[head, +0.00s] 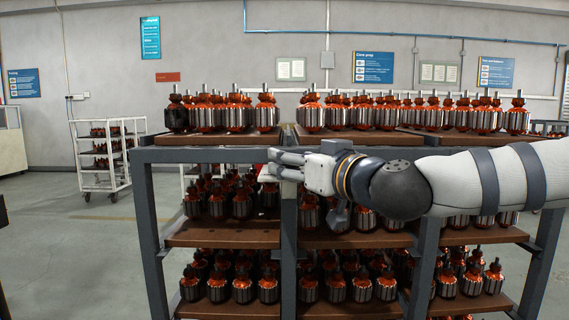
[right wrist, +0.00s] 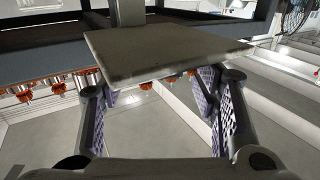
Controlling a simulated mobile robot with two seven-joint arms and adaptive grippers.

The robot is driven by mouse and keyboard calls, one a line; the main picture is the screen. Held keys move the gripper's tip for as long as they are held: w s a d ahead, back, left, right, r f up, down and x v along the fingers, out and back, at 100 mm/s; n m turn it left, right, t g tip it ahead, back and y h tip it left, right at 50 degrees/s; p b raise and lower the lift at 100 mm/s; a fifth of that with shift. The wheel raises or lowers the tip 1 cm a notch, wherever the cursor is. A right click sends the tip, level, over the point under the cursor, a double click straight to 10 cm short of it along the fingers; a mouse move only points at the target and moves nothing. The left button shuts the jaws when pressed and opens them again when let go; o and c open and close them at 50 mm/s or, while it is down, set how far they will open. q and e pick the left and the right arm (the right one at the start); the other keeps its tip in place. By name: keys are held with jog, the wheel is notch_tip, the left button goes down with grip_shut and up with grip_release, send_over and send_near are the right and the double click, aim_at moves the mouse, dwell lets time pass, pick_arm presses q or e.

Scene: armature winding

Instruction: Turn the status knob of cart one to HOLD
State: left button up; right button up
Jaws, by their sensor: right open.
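Cart one, taken as the dark grey rack (head: 145,220) with brown shelves of copper-wound armatures, stands in front of me in the head view. My right gripper (head: 274,165) reaches in from the right, in front of the rack's upper edge near an upright. In the right wrist view my right gripper (right wrist: 160,95) is open, its two patterned finger pads apart. A flat grey-brown plate (right wrist: 165,52) lies across the view just beyond and between the fingers; I cannot tell whether they touch it. No status knob or HOLD mark can be made out. My left gripper is not in view.
Armatures (head: 237,112) stand in rows on the top trays. A white cart (head: 100,160) with more armatures is at the back left. Blue boards (head: 373,67) hang on the grey wall. Floor (head: 75,240) left of the rack is clear.

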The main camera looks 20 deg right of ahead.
jog(key=shift+x, duration=1.2)
jog(key=shift+w+r, duration=0.1)
jog(key=shift+r, duration=0.1)
jog(key=c, duration=1.2)
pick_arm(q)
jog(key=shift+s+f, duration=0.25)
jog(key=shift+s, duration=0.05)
